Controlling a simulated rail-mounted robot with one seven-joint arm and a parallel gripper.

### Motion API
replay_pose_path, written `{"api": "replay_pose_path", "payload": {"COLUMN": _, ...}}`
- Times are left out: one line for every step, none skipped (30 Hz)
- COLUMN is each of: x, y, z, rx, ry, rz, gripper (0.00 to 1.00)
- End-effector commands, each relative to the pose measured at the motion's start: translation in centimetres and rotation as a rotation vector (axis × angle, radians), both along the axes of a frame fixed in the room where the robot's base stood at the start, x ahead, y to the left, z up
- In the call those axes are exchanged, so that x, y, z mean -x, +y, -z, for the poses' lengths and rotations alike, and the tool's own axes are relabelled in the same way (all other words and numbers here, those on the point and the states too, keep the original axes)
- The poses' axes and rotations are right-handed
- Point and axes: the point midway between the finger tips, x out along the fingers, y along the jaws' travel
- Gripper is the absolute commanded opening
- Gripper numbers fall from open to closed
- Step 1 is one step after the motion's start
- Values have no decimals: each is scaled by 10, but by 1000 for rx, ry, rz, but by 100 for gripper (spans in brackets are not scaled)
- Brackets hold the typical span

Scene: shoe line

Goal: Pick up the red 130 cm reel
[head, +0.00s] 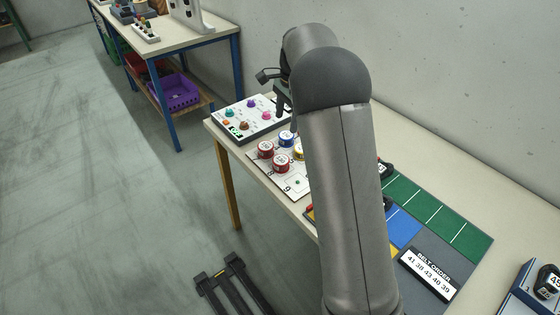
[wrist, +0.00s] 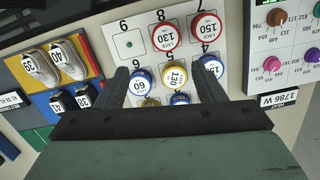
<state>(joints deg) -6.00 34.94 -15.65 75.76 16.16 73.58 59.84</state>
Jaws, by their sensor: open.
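The red reel marked 130 (wrist: 165,37) stands on a white numbered board (wrist: 128,45), beside an empty spot with a small green dot. In the head view, the red reel nearer the empty spot (head: 281,163) appears to be the same one. A red reel marked 150 (wrist: 206,28) stands next to it. My gripper (wrist: 164,68) is open and empty. In the wrist view its fingers frame a blue reel marked 60 (wrist: 143,84) and a yellow reel (wrist: 174,75); the red 130 reel shows beyond the fingertips. My arm hides part of the board in the head view.
Another blue reel (wrist: 213,66) is partly covered by the right finger. A panel with coloured knobs (head: 250,117) lies beside the board. Shoes (wrist: 41,67) stand on coloured mats on the other side. A green strip (head: 430,215) and a belt order sign (head: 430,273) lie further along the table.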

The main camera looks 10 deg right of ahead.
Motion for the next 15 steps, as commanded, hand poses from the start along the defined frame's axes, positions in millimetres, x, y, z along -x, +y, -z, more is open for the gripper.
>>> {"api": "replay_pose_path", "payload": {"x": -7, "y": 0, "z": 4, "rx": 3, "ry": 5, "rz": 19, "gripper": 63}}
{"api": "replay_pose_path", "payload": {"x": -9, "y": 1, "z": 5, "rx": 4, "ry": 6, "rz": 29, "gripper": 63}}
{"api": "replay_pose_path", "payload": {"x": -11, "y": 1, "z": 7, "rx": 4, "ry": 8, "rz": 39, "gripper": 63}}
{"api": "replay_pose_path", "payload": {"x": -12, "y": 2, "z": 9, "rx": 4, "ry": 10, "rz": 43, "gripper": 63}}
{"api": "replay_pose_path", "payload": {"x": -13, "y": 2, "z": 12, "rx": 4, "ry": 10, "rz": 46, "gripper": 63}}
{"api": "replay_pose_path", "payload": {"x": -13, "y": 3, "z": 17, "rx": 4, "ry": 11, "rz": 48, "gripper": 63}}
{"api": "replay_pose_path", "payload": {"x": -12, "y": 3, "z": 22, "rx": 5, "ry": 12, "rz": 48, "gripper": 63}}
{"api": "replay_pose_path", "payload": {"x": -12, "y": 4, "z": 27, "rx": 5, "ry": 12, "rz": 48, "gripper": 63}}
{"api": "replay_pose_path", "payload": {"x": -11, "y": 4, "z": 35, "rx": 5, "ry": 13, "rz": 48, "gripper": 63}}
{"api": "replay_pose_path", "payload": {"x": -11, "y": 5, "z": 42, "rx": 5, "ry": 12, "rz": 48, "gripper": 63}}
{"api": "replay_pose_path", "payload": {"x": -11, "y": 6, "z": 49, "rx": 5, "ry": 14, "rz": 48, "gripper": 63}}
{"api": "replay_pose_path", "payload": {"x": -10, "y": 7, "z": 57, "rx": 5, "ry": 14, "rz": 48, "gripper": 63}}
{"api": "replay_pose_path", "payload": {"x": -10, "y": 7, "z": 63, "rx": 5, "ry": 13, "rz": 47, "gripper": 63}}
{"api": "replay_pose_path", "payload": {"x": -10, "y": 8, "z": 70, "rx": 5, "ry": 13, "rz": 47, "gripper": 63}}
{"api": "replay_pose_path", "payload": {"x": -10, "y": 9, "z": 79, "rx": 5, "ry": 13, "rz": 47, "gripper": 63}}
